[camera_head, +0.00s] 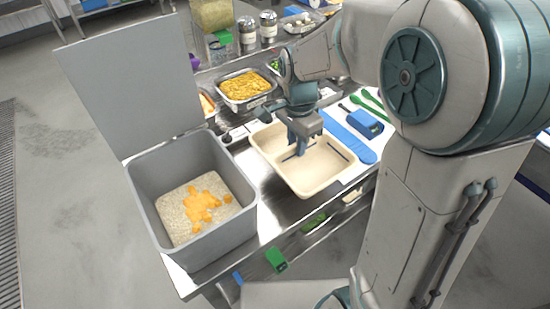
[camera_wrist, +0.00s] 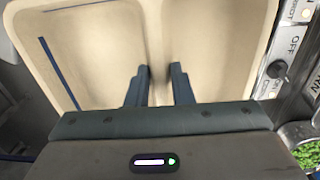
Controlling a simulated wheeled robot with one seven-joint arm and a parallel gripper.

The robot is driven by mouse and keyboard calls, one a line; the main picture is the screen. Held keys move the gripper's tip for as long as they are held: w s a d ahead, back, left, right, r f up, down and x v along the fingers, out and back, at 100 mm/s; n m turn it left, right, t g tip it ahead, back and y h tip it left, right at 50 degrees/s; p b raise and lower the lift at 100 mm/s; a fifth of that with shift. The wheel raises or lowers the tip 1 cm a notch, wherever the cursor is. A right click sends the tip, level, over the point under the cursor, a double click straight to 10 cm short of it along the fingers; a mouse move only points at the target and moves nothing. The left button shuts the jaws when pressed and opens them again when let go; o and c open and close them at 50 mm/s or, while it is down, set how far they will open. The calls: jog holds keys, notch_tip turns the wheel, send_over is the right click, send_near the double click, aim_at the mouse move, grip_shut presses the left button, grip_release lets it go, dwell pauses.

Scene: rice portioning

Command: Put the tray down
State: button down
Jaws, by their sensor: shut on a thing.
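The tray (camera_head: 322,176) is cream-coloured and shallow, with a raised divider and blue strips inside. It lies over the metal counter at the middle of the head view, and looks empty and roughly level. I cannot tell whether its base touches the counter. My gripper (camera_head: 298,150) points down into the tray, shut on its divider. In the wrist view, the fingers of my gripper (camera_wrist: 160,84) stand on both sides of the divider of the tray (camera_wrist: 210,40). The tray's near edge is hidden by the gripper body there.
A grey bin (camera_head: 190,158) with an open lid (camera_head: 135,85) stands left of the tray, holding rice and orange pieces. A metal pan of yellow food (camera_head: 245,87) sits behind. A blue paddle-shaped thing (camera_head: 345,135) and green utensils (camera_head: 370,108) lie to the right. Shakers (camera_head: 268,27) stand farther back.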

aim_at(275, 150)
jog(key=a+f, duration=0.2)
jog(key=a, duration=0.1)
jog(key=a+f, duration=0.1)
jog(key=a, duration=0.1)
jog(key=shift+w+a+f, duration=0.1)
jog(key=shift+w, duration=0.3)
notch_tip(275, 150, down, 4)
jog(key=shift+f+p, duration=0.1)
jog(key=shift+p, duration=0.25)
jog(key=c, duration=1.3)
grip_release()
jog(key=shift+o, duration=0.2)
jog(key=shift+r, duration=0.2)
notch_tip(275, 150, up, 12)
jog(key=shift+w+a+f, duration=0.1)
jog(key=s+d+r+n+t, duration=0.1)
jog(key=s+d+n+t, duration=0.2)
jog(key=s+d+n, duration=0.8)
jog(key=s+d, duration=0.3)
jog(key=s, duration=0.1)
jog(key=shift+s, duration=0.3)
